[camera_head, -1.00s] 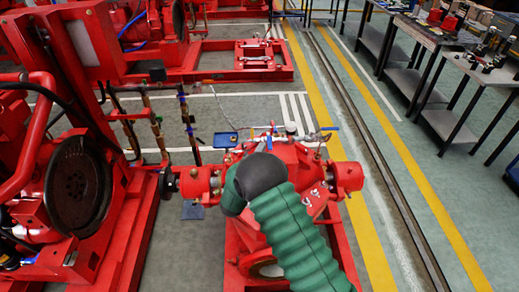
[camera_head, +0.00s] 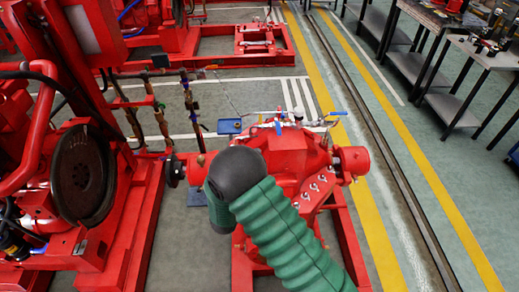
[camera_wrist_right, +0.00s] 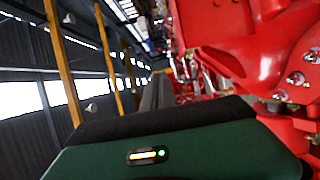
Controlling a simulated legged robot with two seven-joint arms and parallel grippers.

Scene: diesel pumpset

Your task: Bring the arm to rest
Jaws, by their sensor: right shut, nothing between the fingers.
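My right arm, a green ribbed sleeve (camera_head: 287,225) with a dark grey rounded joint (camera_head: 237,173), comes in from the bottom of the head view and covers part of a red pump (camera_head: 296,158). My right gripper is hidden behind the arm in that view. In the right wrist view, the green and black housing of my right gripper (camera_wrist_right: 165,122) fills the bottom, with a small lit indicator. It is shut, and nothing shows held at it. Red machinery (camera_wrist_right: 262,50) is close beyond it at the right. My left gripper is not in view.
A large red machine with a dark disc (camera_head: 82,177) stands at the left. A blue tray (camera_head: 229,126) lies behind the pump. Dark work tables (camera_head: 484,50) stand at the far right. Floor with yellow lines (camera_head: 400,150) is clear between.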

